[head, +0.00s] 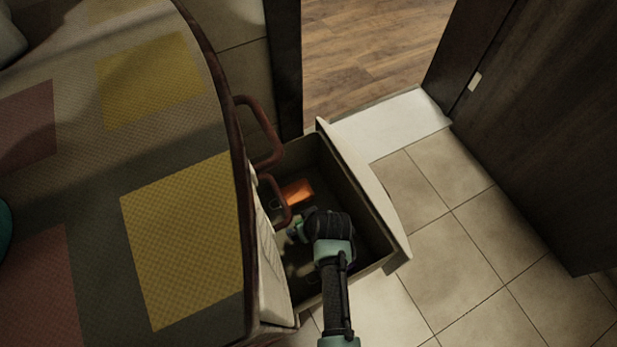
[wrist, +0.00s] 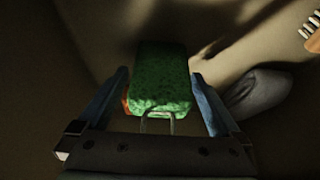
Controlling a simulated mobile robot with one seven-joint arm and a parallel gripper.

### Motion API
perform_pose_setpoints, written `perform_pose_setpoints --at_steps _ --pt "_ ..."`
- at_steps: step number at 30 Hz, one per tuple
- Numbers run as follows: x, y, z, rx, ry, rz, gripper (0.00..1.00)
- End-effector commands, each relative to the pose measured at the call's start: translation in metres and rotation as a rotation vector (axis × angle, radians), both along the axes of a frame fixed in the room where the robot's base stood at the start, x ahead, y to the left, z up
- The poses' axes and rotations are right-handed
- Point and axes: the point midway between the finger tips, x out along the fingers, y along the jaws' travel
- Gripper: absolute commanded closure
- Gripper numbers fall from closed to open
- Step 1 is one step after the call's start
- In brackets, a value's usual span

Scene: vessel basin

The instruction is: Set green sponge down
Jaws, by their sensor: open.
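The green sponge (wrist: 160,80) shows in the wrist view between the two fingers of my gripper (wrist: 159,73). The fingers are apart, with a dark gap on each side of the sponge. A thin orange edge shows at the sponge's left side. In the head view my gripper (head: 295,233) is down inside an open drawer (head: 372,222). The sponge is mostly hidden there by the gripper and the shade. I cannot tell exactly how the sponge's underside rests.
An orange item (head: 297,192) lies in the drawer. The wrist view shows a grey rounded thing (wrist: 257,95) right of the sponge and a bristled item (wrist: 311,38) at upper right. Brown handles (head: 262,135) and the patterned surface's edge border the drawer's left. Tiled floor (head: 450,240) lies right.

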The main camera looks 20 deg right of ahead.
Motion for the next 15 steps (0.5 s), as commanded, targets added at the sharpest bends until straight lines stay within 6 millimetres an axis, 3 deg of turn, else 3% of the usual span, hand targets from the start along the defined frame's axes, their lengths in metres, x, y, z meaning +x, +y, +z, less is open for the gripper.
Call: perform_pose_setpoints --at_steps 5,15 --pt "-0.005 0.0 0.018 -0.001 0.0 0.0 0.0" --pt "-0.033 -0.002 0.085 -0.002 0.0 -0.001 0.0"
